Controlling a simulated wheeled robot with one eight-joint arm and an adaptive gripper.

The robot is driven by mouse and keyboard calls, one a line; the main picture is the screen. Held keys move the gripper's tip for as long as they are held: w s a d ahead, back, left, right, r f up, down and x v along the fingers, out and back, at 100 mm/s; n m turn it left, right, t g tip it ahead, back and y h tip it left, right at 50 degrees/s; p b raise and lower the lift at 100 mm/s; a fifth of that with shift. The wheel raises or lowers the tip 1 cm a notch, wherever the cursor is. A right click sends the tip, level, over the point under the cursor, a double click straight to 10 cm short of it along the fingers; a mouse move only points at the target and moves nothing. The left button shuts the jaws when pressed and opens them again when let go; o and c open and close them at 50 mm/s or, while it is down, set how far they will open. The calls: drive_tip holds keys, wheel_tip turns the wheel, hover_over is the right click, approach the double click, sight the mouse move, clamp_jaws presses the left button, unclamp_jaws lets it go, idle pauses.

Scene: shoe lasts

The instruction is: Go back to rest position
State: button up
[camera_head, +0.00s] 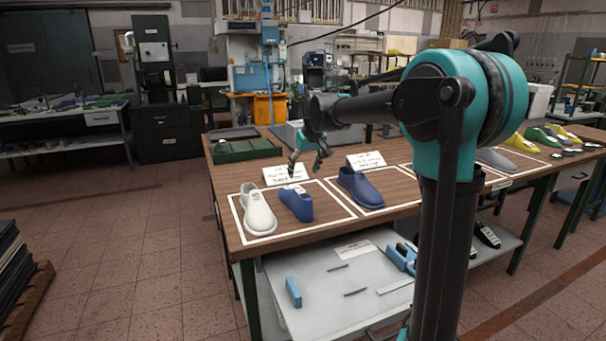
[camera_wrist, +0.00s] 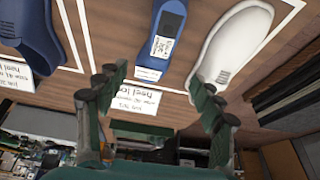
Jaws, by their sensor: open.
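A white shoe last (camera_head: 258,211) and a blue one (camera_head: 297,204) lie side by side in the left white-outlined area. They also show in the wrist view, the white one (camera_wrist: 232,45) and the blue one (camera_wrist: 161,40). Another blue last (camera_head: 360,188) lies in the neighbouring outlined area, partly seen in the wrist view (camera_wrist: 28,32).
White label cards (camera_head: 286,173) stand behind the outlined areas. A green tray (camera_head: 243,150) is at the table's back left. Yellow and green lasts (camera_head: 541,137) lie at the far right.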

drive_tip(key=s+d+f+m, duration=0.1)
drive_tip(key=s+d+f, duration=0.5)
drive_tip(key=s, duration=0.5)
drive_tip(key=s+d+f+m+h, duration=0.1)
drive_tip(key=s+d+f+m, duration=0.1)
drive_tip(key=s+d+f, duration=0.5)
drive_tip(key=s+d+f+m+h, duration=0.1)
drive_tip(key=s+d+f+m, duration=0.1)
drive_tip(key=s+d+f, duration=0.4)
drive_tip(key=shift+s+d+f, duration=0.1)
drive_tip(key=shift+s+f, duration=0.6)
drive_tip(key=shift+s, duration=1)
drive_tip(key=shift+s+d+f, duration=0.15)
drive_tip(key=shift+s+f, duration=0.6)
drive_tip(key=shift+s, duration=0.95)
drive_tip(key=shift+s+d+f, duration=0.1)
drive_tip(key=shift+s+f, duration=0.6)
drive_tip(key=shift+s, duration=1)
